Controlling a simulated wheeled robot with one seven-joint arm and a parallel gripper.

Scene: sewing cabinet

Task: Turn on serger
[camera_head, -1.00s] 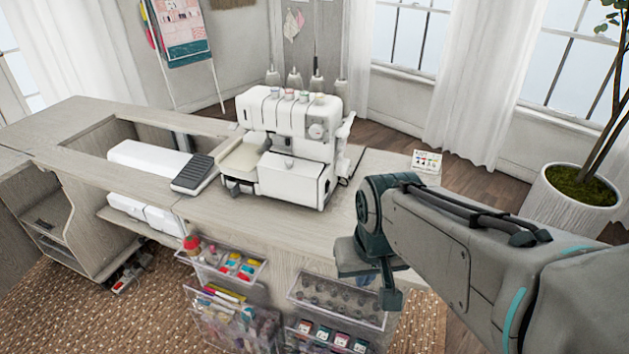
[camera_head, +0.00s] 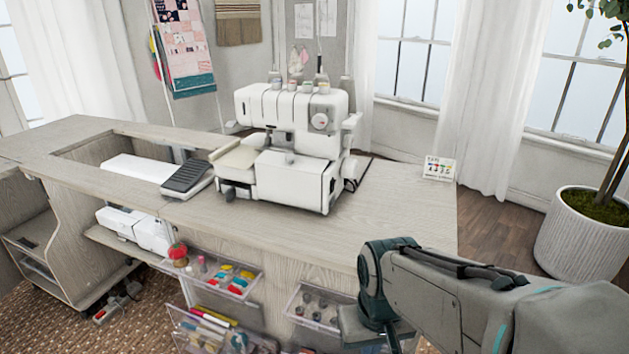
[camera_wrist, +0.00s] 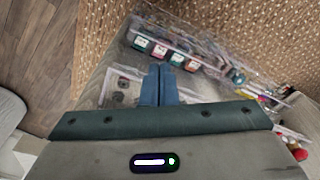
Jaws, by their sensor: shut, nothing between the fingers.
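The white serger (camera_head: 295,150) stands upright on the wooden cabinet top, with colored thread tops along its upper edge and a round dial on its upper right front. Its right side is turned partly away, and no power switch can be made out. My gripper (camera_wrist: 158,85) shows in the wrist view with its two blue fingers together and nothing between them. It points down over the clear bins on the cabinet's front. In the head view my arm reaches in from the lower right, below and right of the serger and well apart from it; the fingertips are cut off there.
The cabinet top (camera_head: 400,215) is clear right of the serger, except for a small card (camera_head: 438,168). A dark foot pedal (camera_head: 187,176) lies to its left. Clear bins (camera_head: 325,308) hang on the cabinet front near my arm. A potted plant (camera_head: 590,235) stands at the right.

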